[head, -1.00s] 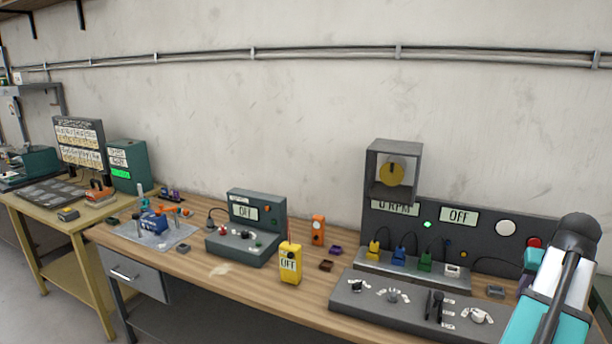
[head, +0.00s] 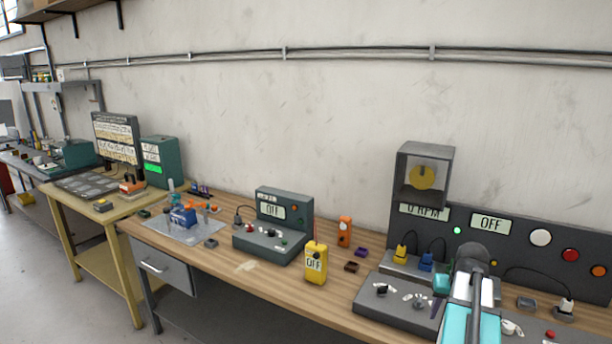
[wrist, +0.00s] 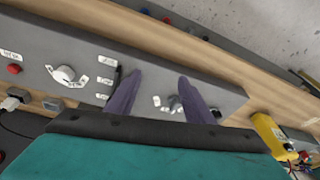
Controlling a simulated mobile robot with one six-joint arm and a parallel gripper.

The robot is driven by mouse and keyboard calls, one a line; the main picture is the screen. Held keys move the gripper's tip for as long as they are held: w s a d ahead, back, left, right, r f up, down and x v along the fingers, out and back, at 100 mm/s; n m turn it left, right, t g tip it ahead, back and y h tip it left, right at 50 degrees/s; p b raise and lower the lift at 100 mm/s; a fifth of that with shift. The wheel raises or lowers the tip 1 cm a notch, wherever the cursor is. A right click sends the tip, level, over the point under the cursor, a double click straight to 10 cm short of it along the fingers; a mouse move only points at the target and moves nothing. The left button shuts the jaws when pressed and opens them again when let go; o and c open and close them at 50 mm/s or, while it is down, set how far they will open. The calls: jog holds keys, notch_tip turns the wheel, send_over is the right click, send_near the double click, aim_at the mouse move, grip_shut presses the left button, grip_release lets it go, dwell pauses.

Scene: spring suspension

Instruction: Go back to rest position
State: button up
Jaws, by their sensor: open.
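My gripper (wrist: 158,88) is open in the wrist view, its two dark purple fingers apart with nothing between them. It hangs over the grey control box (wrist: 215,90), which has knobs and a slider. I cannot tell the height of the fingertips above it. In the head view my teal and white arm stands at the lower right, in front of the same control box (head: 395,312), and hides part of it and of the plugs behind.
A panel reading OFF (head: 515,245) stands at the back right. A yellow meter (head: 316,263), an orange device (head: 344,231) and a green-grey control unit (head: 272,241) stand on the wooden bench (head: 250,282). A yellowish table (head: 70,195) stands at the left.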

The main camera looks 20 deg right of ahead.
jog(key=w+a+f+n, duration=0.1)
jog(key=w+a+f, duration=0.35)
jog(key=a, duration=0.35)
jog(key=w+a+f+n+g+y, duration=0.1)
jog(key=w+a+f+n, duration=0.15)
jog(key=a+f, duration=0.45)
jog(key=w+a+f+n, duration=0.15)
jog(key=w+a, duration=0.25)
jog(key=a, duration=0.6)
jog(key=s+a+f+n, duration=0.1)
jog(key=a+f, duration=0.3)
jog(key=a, duration=0.4)
jog(key=s+a+f+n+g, duration=0.1)
jog(key=a+f, duration=0.3)
jog(key=a, duration=0.3)
jog(key=s+a+f+n, duration=0.1)
jog(key=s+a+f, duration=0.15)
jog(key=a, duration=0.55)
jog(key=s+f+g+b, duration=0.6)
jog(key=s+f+b, duration=0.4)
jog(key=s+f, duration=1.5)
notch_tip(320, 180, down, 4)
jog(key=shift+d+r, duration=0.1)
jog(key=shift+d, duration=0.25)
